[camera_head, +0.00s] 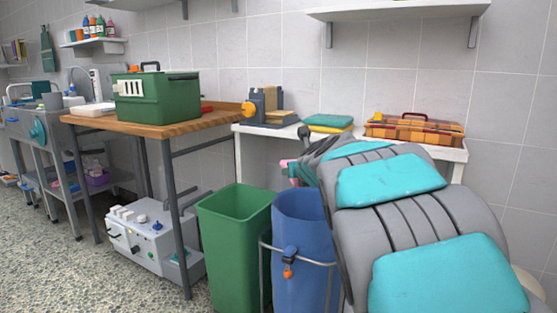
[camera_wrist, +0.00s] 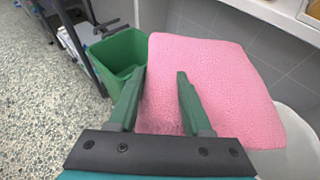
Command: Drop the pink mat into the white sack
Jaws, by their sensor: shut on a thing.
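The pink mat (camera_wrist: 215,85) is between the green fingers of my gripper (camera_wrist: 161,76) in the wrist view, held up off the floor and spreading to the right past the fingertips. In the head view my arm hides most of the gripper, and only a small pink bit of the mat (camera_head: 286,164) shows at its left edge. A whitish rounded thing (camera_wrist: 298,150) shows beside and below the mat at the right of the wrist view. A pale edge (camera_head: 530,283) also shows behind my arm in the head view. It may be the white sack, but its opening is hidden.
A green bin (camera_head: 232,250) stands left of a blue sack (camera_head: 300,240) in a metal ring stand. A wooden-topped table (camera_head: 165,127) with a green box (camera_head: 155,98) is at left. A white shelf table (camera_head: 280,131) lies behind my arm.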

